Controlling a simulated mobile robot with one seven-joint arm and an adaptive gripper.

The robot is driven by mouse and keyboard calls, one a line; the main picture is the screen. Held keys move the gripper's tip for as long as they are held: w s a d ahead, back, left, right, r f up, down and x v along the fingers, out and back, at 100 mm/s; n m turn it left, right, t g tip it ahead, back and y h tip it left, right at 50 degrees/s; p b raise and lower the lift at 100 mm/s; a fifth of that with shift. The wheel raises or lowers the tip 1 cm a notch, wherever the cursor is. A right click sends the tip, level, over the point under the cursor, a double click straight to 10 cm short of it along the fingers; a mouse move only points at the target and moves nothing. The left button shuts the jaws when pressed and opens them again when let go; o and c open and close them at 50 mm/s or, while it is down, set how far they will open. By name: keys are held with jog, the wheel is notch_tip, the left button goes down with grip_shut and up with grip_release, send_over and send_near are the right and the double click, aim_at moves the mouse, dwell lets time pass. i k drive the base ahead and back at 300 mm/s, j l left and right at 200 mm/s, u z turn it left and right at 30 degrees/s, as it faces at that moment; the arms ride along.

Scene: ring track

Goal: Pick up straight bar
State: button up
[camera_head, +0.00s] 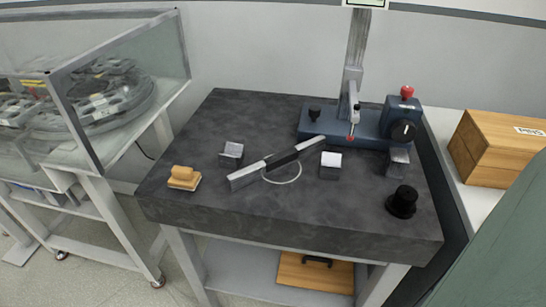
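The straight bar (281,160) is a long silver bar with a dark middle section. It lies diagonally near the middle of a dark granite table (225,215), its left end nearer the front and its right end farther back. A thin white ring (290,181) shows on the tabletop beneath or beside the bar's middle; the bar hides part of it. My gripper is not in view.
Metal blocks (231,154) (330,165) flank the bar. A wooden-handled block (184,177) sits left, a black knob (402,202) front right. A blue gauge stand (355,123) with a tall column stands behind. A wooden box (495,148) is right, a glass case (125,75) left.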

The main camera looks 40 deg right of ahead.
aim_at(238, 180)
jog(key=z, duration=0.7)
jog(key=j+z, duration=0.25)
jog(key=z, duration=0.15)
jog(key=j+z, duration=0.6)
jog(key=z, duration=0.2)
jog(key=k+j+z, duration=0.1)
jog(key=j, duration=0.25)
jog(key=k+j+z, duration=0.1)
jog(key=j, duration=0.25)
jog(key=k+j, duration=0.1)
jog(key=j, duration=0.25)
jog(key=k+j+z, duration=0.15)
jog(key=j, duration=0.2)
